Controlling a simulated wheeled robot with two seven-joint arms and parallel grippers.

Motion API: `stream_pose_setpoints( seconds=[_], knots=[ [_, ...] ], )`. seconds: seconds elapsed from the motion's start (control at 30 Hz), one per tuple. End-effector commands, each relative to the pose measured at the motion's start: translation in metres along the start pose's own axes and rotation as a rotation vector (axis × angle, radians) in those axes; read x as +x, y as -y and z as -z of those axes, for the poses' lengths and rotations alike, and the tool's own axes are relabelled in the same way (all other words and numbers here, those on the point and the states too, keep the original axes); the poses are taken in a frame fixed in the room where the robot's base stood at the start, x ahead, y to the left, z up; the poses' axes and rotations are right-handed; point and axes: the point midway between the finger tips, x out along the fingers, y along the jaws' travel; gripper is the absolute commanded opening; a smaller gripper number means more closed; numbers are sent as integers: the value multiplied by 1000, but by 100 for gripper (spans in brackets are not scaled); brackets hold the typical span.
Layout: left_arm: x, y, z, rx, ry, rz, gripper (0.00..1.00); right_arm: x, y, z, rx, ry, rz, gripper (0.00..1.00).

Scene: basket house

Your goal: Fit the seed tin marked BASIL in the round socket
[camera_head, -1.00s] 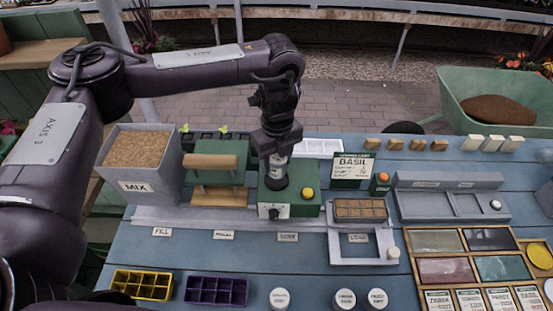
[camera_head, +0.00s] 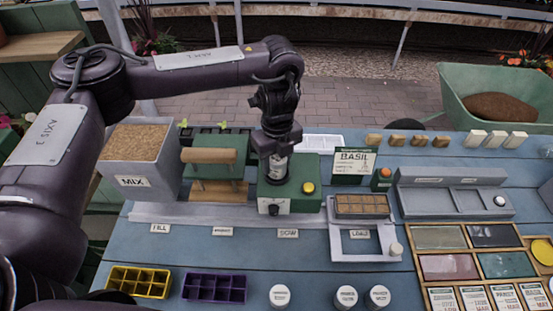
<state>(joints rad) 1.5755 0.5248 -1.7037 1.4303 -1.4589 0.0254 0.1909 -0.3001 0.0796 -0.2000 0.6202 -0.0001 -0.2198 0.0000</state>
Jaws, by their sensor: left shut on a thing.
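My left gripper (camera_head: 278,155) points straight down over the green seeder box (camera_head: 305,203) and is shut on a white-labelled tin (camera_head: 278,167). The tin is upright at the top of the green box, where the round socket would be; the gripper and tin hide the socket. I cannot tell whether the tin is seated or just above it. The tin's label is too small to read. A card marked BASIL (camera_head: 355,161) stands behind and right of the box. My right gripper is not in view.
A grey MIX bin (camera_head: 136,168) and a green press with a wooden handle (camera_head: 208,156) stand left. A brown cell tray (camera_head: 362,206) sits right. Yellow (camera_head: 140,282) and purple (camera_head: 214,288) trays and several white-lidded tins (camera_head: 346,296) lie in front. A grey rack (camera_head: 450,190) is right.

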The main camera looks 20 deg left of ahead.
Motion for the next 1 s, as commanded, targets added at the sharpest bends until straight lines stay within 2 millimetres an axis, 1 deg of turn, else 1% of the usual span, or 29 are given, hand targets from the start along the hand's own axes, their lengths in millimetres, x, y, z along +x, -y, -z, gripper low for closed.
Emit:
stream_pose_setpoints(
  seconds=[1.0],
  knots=[
    [13, 0, 0, 0, 0, 0, 21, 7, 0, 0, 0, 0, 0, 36]
  ],
)
